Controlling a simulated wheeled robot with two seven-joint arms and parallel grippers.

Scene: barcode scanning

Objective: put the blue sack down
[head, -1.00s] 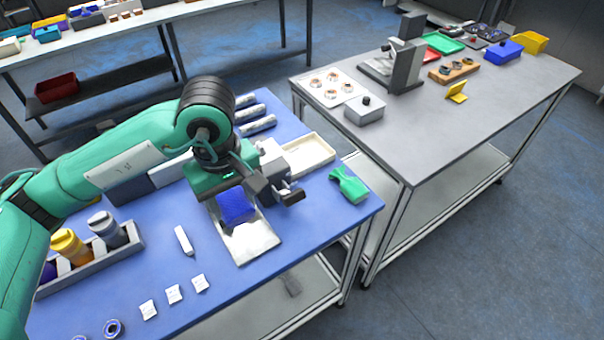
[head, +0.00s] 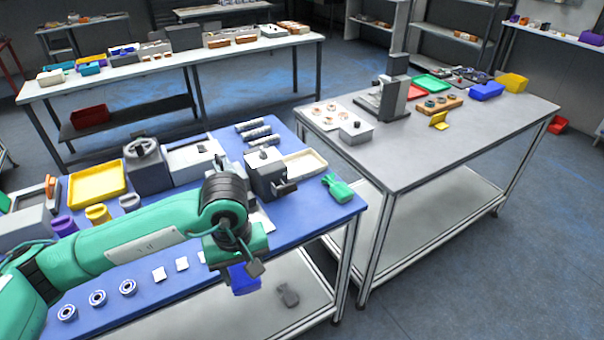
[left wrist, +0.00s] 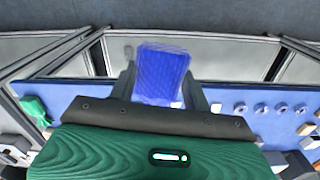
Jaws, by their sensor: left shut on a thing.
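The blue sack (head: 244,281) hangs below my left gripper (head: 240,262) in the head view, in front of the blue table's (head: 306,215) near edge. In the left wrist view the blue sack (left wrist: 162,74) sits between the two fingers of my left gripper (left wrist: 160,88), which is shut on it. The sack looks slightly blurred there. My left forearm and wrist hide part of the table in the head view. My right gripper is not in view.
Several bearing rings (head: 97,298) and small white packets (head: 182,264) lie along the front edge. A grey table (head: 420,160) stands to the right, with a floor gap between.

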